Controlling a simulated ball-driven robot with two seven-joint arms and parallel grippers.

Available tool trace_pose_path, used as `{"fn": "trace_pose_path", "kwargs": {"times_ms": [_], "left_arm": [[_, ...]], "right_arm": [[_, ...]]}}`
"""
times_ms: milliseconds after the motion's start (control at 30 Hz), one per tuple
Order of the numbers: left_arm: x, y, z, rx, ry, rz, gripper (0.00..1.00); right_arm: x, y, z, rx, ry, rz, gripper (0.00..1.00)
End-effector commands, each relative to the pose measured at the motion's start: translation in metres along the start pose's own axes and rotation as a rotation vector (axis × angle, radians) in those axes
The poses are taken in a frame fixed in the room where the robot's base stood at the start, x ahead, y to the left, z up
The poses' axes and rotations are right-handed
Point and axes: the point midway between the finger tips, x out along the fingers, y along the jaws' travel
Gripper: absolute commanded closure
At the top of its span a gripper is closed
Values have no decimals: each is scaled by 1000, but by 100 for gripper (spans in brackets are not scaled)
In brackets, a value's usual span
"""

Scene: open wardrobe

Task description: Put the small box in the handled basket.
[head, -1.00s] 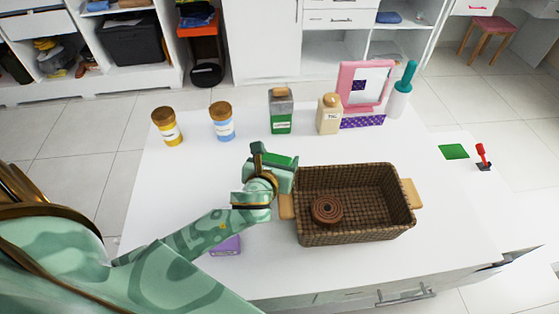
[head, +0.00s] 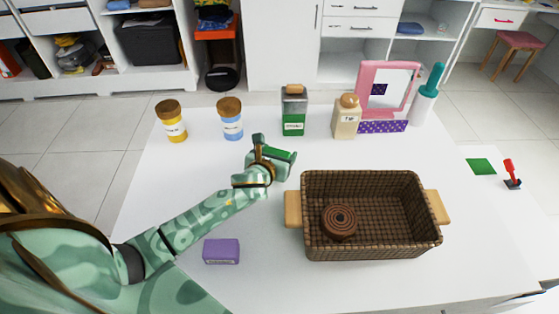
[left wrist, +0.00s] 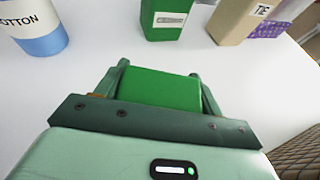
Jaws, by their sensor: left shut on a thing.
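A small green box (left wrist: 160,91) is held between the two fingers of my left gripper (left wrist: 160,88) in the left wrist view. In the head view my left gripper (head: 276,162) is above the table, just beyond and left of the handled basket's back left corner, and the green box (head: 284,155) shows at its tip. The brown woven handled basket (head: 372,246) has a light wooden handle at each end and stands on the table. A brown coiled round item (head: 339,221) lies inside it, in the left part. My right gripper is not in view.
A purple box (head: 221,251) lies near the front left. A yellow jar (head: 171,124), blue jar (head: 230,122), green bottle (head: 293,112) and beige bottle (head: 347,118) stand along the back. A pink mirror (head: 364,88) is at back right.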

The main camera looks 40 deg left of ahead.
Motion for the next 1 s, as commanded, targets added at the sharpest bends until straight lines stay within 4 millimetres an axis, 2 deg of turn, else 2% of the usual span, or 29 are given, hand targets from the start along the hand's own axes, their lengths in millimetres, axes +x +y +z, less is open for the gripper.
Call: {"fn": "trace_pose_path", "kwargs": {"times_ms": [33, 67, 433, 467, 500, 533, 867, 1000], "left_arm": [[6, 0, -18, -1, 9, 1, 55], [7, 0, -21, 0, 9, 1, 55], [7, 0, -19, 3, 3, 1, 55], [7, 0, -19, 2, 3, 1, 27], [7, 0, -19, 2, 3, 1, 16], [7, 0, -19, 2, 3, 1, 10], [5, 0, -14, 0, 1, 1, 10], [-17, 0, -12, 1, 2, -1, 10]], "right_arm": [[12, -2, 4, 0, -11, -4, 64], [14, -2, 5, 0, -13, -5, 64], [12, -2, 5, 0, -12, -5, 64], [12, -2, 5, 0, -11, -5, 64], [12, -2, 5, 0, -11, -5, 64], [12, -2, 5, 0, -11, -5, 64], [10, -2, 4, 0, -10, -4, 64], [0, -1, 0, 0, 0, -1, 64]]}}
